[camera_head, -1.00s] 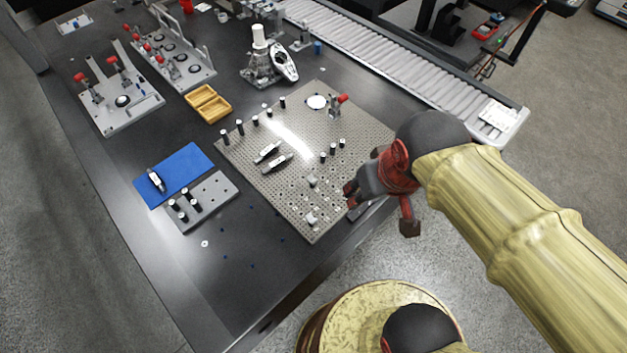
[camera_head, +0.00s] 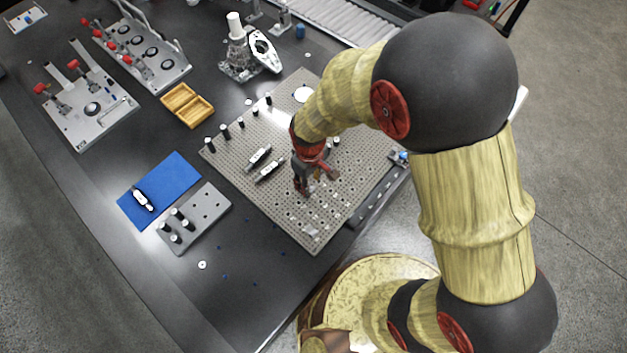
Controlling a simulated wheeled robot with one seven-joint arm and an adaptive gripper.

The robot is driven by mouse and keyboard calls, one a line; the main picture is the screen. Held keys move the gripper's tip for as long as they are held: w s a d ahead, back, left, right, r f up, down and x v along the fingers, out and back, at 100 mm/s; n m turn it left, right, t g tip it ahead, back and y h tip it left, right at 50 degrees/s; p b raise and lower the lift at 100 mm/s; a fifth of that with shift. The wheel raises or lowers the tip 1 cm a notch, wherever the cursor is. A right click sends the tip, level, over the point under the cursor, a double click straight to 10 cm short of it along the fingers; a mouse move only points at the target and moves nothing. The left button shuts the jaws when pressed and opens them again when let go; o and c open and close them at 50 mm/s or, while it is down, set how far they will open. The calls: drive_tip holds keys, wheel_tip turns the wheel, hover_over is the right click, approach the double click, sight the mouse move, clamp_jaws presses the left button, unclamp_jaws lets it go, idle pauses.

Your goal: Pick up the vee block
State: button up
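A small light grey block (camera_head: 310,232) sits near the front corner of the perforated plate (camera_head: 345,195). It could be the vee block, but its groove is too small to make out. My gripper (camera_head: 303,188) points down over the plate, behind and slightly left of that block and apart from it. The gripper covers the spot where another small grey piece stood earlier. Its fingers are small and dark, so I cannot tell whether they are open or hold anything.
Two slim metal pieces (camera_head: 264,164) lie left of my gripper, and black pins (camera_head: 226,131) line the plate's left part. A blue mat (camera_head: 160,190), a pin block (camera_head: 195,218) and a wooden tray (camera_head: 187,104) lie farther left. The front table area is mostly clear.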

drive_tip(key=shift+s+f, duration=0.15)
drive_tip(key=shift+f, duration=0.25)
drive_tip(key=f+b, duration=0.1)
drive_tip(key=f, duration=0.1)
drive_tip(key=w+f+b, duration=0.1)
drive_tip(key=f, duration=0.1)
drive_tip(key=f+b, duration=0.1)
drive_tip(key=f, duration=0.2)
drive_tip(key=shift+w, duration=0.25)
drive_tip(key=shift+r, duration=0.1)
drive_tip(key=c, duration=0.3)
clamp_jaws()
